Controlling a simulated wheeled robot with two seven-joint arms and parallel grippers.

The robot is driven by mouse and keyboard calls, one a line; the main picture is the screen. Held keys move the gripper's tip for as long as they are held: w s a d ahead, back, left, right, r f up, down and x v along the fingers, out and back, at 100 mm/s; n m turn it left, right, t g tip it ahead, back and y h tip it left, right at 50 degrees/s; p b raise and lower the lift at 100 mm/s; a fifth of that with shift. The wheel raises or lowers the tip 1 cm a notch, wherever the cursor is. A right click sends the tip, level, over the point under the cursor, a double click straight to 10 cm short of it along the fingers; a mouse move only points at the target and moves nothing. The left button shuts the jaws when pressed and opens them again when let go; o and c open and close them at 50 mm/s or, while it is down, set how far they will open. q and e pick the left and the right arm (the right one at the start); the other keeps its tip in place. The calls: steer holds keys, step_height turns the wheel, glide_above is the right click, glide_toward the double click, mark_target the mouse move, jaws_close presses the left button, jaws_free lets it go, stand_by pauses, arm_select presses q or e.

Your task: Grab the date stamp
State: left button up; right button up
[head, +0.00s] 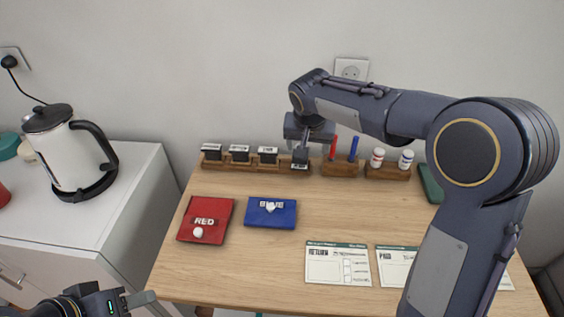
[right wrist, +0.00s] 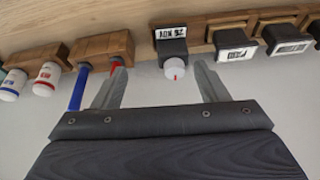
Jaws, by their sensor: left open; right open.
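The date stamp (right wrist: 171,47), a black block with a white date-like label and a pale knob with a red mark, sits in the wooden stamp rack. In the head view, its label (head: 300,167) shows at the rack's right end, with its top hidden by my gripper. My right gripper (right wrist: 160,74) is open, with the stamp's knob between its fingers and not clamped. It shows above the rack in the head view (head: 300,152). My left gripper (head: 130,301) is open and empty at the lower left, away from the rack.
Several other black stamps (head: 239,153) stand left in the rack. A red marker (right wrist: 115,65) and a blue marker (right wrist: 79,88) stand close beside one finger. White bottles (head: 377,157) stand farther right. Red (head: 190,222) and blue (head: 283,219) pads and paper forms (head: 325,265) lie in front.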

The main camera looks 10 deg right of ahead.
mark_target(300, 163)
steer(key=shift+w+a+f, duration=0.35)
steer(key=shift+w+a, duration=0.2)
steer(key=shift+w, duration=0.1)
steer(key=shift+w+f, duration=0.2)
steer(key=shift+f, duration=0.1)
steer(key=x, duration=0.7)
steer(key=shift+w, duration=0.1)
steer(key=shift+r, duration=0.1)
steer(key=shift+c, duration=0.2)
steer(key=c, duration=1.2)
steer(key=shift+o, duration=0.2)
steer(key=shift+a+r, duration=0.1)
